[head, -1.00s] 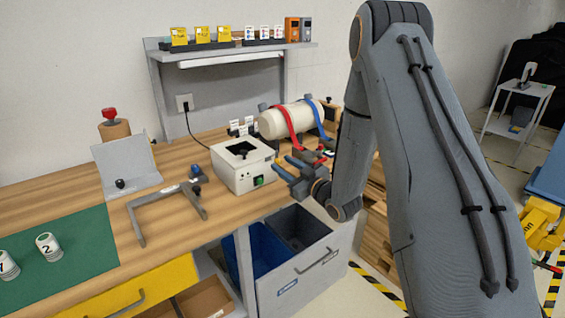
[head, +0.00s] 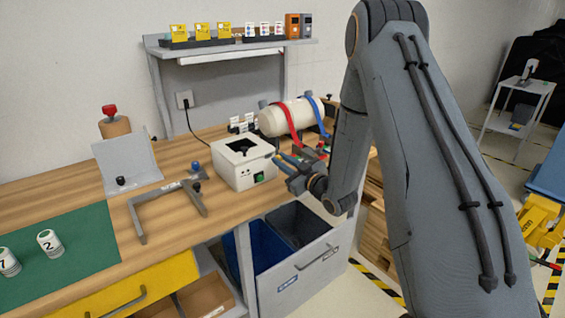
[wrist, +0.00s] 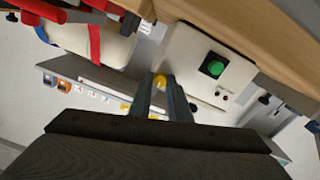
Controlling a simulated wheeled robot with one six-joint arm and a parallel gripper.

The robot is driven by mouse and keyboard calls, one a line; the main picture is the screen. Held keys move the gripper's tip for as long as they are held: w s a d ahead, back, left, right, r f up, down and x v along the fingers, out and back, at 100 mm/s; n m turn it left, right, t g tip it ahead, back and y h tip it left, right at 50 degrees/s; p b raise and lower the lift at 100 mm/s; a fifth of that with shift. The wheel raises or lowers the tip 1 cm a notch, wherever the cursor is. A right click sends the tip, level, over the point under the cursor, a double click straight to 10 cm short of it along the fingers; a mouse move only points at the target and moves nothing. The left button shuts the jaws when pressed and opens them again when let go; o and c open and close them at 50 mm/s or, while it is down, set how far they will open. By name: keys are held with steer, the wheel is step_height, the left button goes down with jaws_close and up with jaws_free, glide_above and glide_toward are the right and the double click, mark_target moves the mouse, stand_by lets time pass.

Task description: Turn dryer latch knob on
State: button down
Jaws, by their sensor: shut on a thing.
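The dryer (head: 236,176) is a cream-white box with a dark square opening on top and a green button (head: 259,177) on its front. It stands on the wooden bench. In the wrist view its pale panel (wrist: 190,50) shows the green button (wrist: 213,66) and small indicators. The fingers partly hide the knob.
A cream cylinder (head: 290,118) with red and blue straps lies right behind my gripper. A grey U-shaped bracket (head: 140,222) is left of the dryer. Open bins (head: 300,272) stand below the bench edge. A shelf (head: 230,48) is above.

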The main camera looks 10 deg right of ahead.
steer(key=n+b, duration=0.3)
steer(key=n, duration=0.1)
steer(key=shift+f+b, duration=0.15)
steer(key=shift+b, duration=0.15)
steer(key=n+b, duration=0.4)
steer(key=n, duration=0.1)
steer(key=shift+a, duration=0.1)
stand_by(0.4)
steer(key=c, duration=1.7)
jaws_free()
steer(key=shift+o, duration=0.2)
steer(key=b+v, duration=0.1)
steer(key=v, duration=0.7)
steer(key=shift+b, duration=0.35)
